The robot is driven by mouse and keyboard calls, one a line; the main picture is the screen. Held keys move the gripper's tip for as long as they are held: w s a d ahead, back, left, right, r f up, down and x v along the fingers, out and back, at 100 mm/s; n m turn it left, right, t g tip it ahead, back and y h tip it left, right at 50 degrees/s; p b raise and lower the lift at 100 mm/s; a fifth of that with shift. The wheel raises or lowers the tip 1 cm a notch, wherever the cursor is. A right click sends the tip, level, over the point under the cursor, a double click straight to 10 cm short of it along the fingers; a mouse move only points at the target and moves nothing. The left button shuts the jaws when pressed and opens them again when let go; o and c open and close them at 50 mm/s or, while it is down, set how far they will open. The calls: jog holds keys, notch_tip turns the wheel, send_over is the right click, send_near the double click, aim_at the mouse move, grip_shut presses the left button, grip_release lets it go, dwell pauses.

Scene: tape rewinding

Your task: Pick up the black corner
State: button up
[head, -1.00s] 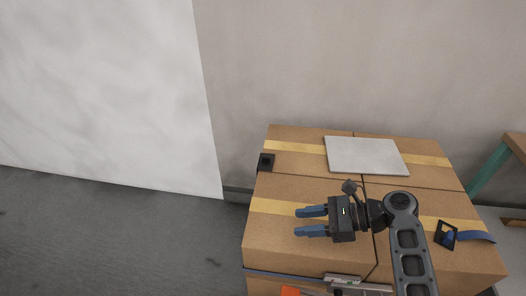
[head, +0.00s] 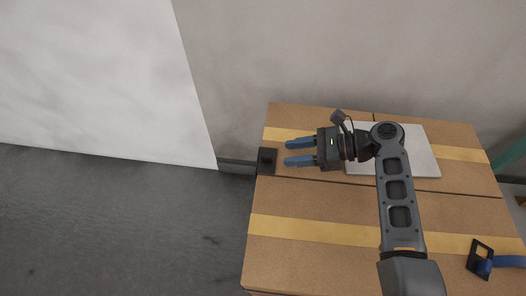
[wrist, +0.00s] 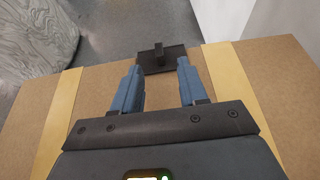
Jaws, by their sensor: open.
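A black corner (head: 267,160) sits on the left edge of a cardboard box (head: 330,205), and it also shows in the wrist view (wrist: 175,62) just beyond the fingertips. My gripper (head: 288,153) has two blue fingers spread apart, with nothing between them. Its fingers point left at the corner, a short gap away in the head view. In the wrist view my gripper (wrist: 158,72) is lined up with the corner, whose small upright tab lies between the finger lines.
A pale grey flat panel (head: 425,155) lies on the box behind my arm. Yellow tape strips (head: 320,230) run across the box. A second black piece with a blue strap (head: 480,258) lies at the right. Floor is clear left of the box.

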aim_at(268, 155)
jog(key=x, duration=0.6)
jog(key=shift+a+r, duration=0.1)
jog(key=shift+a, duration=0.2)
jog(key=shift+c, duration=0.3)
grip_shut()
